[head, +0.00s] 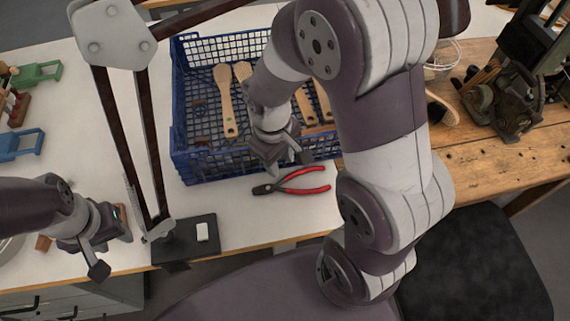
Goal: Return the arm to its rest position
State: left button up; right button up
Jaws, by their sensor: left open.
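My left gripper (112,248) is at the left front of the white table, its two fingers apart. My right arm reaches in from the right and hides much of the middle. My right gripper (288,163) points down over the front part of the blue crate (215,168), above the pliers. Whether its fingers are shut or hold anything is unclear.
Wooden brush blanks (225,95) lie in the crate. Red-handled pliers (298,184) lie before it. A dark two-bar stand (145,130) rises between my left gripper and the crate. A green clamp (38,74) and a blue clamp (22,144) are far left. A machine (505,100) stands on the wooden bench.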

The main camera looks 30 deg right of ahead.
pick_arm(q)
jog(key=shift+s, duration=0.1)
pick_arm(e)
jog(key=s+m, duration=0.1)
jog(key=s+r+m+t, duration=0.1)
jog(key=m, duration=0.1)
jog(key=s+r+m, duration=0.1)
jog(key=shift+s+d+r+t+y, duration=0.15)
jog(key=shift+d+t+y, duration=0.25)
pick_arm(q)
jog(key=shift+s, duration=0.1)
pick_arm(e)
jog(key=shift+s, duration=0.1)
dwell(0.5)
